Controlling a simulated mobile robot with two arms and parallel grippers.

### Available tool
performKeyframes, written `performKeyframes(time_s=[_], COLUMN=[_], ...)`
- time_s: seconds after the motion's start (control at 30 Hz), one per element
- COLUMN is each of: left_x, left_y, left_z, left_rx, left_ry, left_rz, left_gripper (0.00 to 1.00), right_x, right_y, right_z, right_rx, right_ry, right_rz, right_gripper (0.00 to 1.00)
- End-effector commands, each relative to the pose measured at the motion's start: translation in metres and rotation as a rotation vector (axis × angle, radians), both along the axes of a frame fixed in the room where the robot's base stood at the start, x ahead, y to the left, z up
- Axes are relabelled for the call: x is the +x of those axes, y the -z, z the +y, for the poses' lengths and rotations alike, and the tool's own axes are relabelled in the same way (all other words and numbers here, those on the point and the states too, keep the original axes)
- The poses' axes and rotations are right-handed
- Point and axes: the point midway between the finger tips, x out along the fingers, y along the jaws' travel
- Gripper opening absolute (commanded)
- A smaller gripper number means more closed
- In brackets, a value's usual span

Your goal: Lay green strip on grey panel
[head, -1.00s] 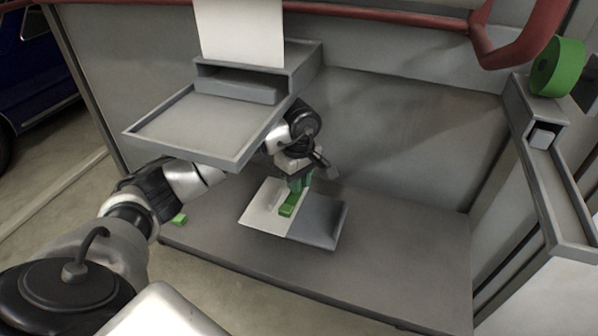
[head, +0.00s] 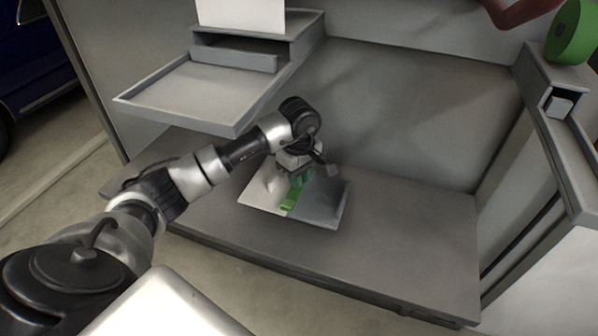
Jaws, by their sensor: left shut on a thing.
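The green strip (head: 291,199) is at the seam between a pale panel (head: 262,192) and the darker grey panel (head: 324,199), which lie side by side on the bench. My left gripper (head: 297,177) reaches down over the panels from above and is shut on the strip's far end. The strip's near end points toward the panels' front edge. I cannot tell whether the strip touches the panels or is held just above them. The fingertips are partly hidden by the wrist. My right gripper is not in view.
A grey shelf tray (head: 190,95) overhangs the bench at the left, close to my left arm. A green roll (head: 572,32) stands on a ledge at the upper right. The grey bench (head: 410,235) is clear right of the panels.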

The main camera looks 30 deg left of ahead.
Motion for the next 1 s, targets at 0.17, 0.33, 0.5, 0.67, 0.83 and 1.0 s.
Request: performKeyframes(time_s=[0.17, 0.33, 0.5, 0.67, 0.83, 1.0], left_x=[0.0, 0.0, 0.0, 0.0, 0.0, 0.001], left_y=[0.002, 0.002, 0.003, 0.003, 0.0, -0.021], left_z=[0.0, 0.0, 0.0, 0.0, 0.0, 0.001], left_rx=[0.0, 0.0, 0.0, 0.0, 0.0, 0.003], left_ry=[0.0, 0.001, 0.001, 0.001, 0.001, 0.001], left_rz=[0.0, 0.0, 0.001, 0.001, 0.0, -0.006], left_gripper=[0.0, 0.23, 0.48, 0.48, 0.48, 0.48], right_x=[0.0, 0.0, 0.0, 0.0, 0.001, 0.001], right_y=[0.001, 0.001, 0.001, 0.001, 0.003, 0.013], right_z=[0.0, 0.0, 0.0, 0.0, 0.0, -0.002], right_rx=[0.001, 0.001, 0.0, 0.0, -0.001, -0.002], right_ry=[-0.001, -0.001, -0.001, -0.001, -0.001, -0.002], right_rz=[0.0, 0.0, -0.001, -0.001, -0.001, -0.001], right_gripper=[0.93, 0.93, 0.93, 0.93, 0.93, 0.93])
